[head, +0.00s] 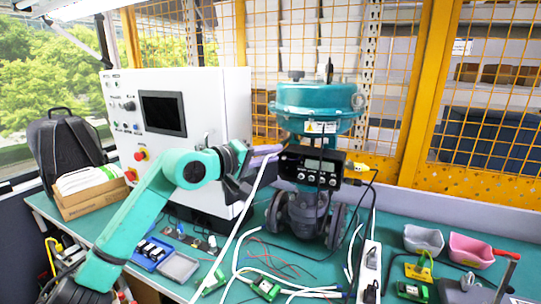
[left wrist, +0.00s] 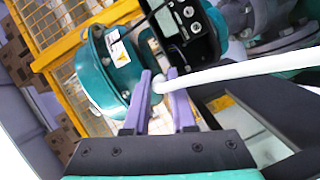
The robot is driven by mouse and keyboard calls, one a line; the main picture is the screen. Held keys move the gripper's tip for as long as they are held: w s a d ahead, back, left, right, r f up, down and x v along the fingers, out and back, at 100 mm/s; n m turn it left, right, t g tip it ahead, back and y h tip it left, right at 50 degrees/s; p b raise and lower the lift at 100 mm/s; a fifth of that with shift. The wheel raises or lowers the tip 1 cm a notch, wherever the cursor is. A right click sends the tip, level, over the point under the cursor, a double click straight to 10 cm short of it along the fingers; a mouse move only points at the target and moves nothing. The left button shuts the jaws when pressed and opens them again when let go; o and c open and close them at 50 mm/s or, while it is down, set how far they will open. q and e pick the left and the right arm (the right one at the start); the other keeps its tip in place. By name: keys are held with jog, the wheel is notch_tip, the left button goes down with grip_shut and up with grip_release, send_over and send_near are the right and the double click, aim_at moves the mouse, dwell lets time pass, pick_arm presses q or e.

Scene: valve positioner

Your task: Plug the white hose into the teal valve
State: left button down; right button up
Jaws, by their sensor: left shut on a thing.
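The teal valve (head: 318,97) stands on the bench right of the white control cabinet, with a black positioner box (head: 290,165) on its front. In the left wrist view the teal valve (left wrist: 103,78) is just beyond my fingertips. My left gripper (head: 268,153) has purple fingers and is raised left of the positioner box. In the left wrist view my left gripper (left wrist: 163,84) is shut on the white hose (left wrist: 235,71) near its end. The hose (head: 236,236) hangs down toward the bench. I cannot tell whether its tip touches the valve. My right gripper is not in view.
The white control cabinet (head: 216,95) stands close behind my left arm. Cables, green parts and a white power strip (head: 370,270) lie on the teal bench. A grey bin (head: 423,239) and a pink bin (head: 470,250) are at right. Yellow mesh fencing is behind.

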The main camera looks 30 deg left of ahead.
pick_arm(q)
jog(key=shift+w, duration=0.4)
jog(key=c, duration=0.7)
grip_release()
jog(key=shift+o, duration=0.2)
jog(key=shift+s+a+f, duration=0.1)
jog(key=shift+s+a, duration=0.05)
jog(key=shift+s, duration=0.1)
jog(key=b+v, duration=0.9)
jog(key=v, duration=0.5)
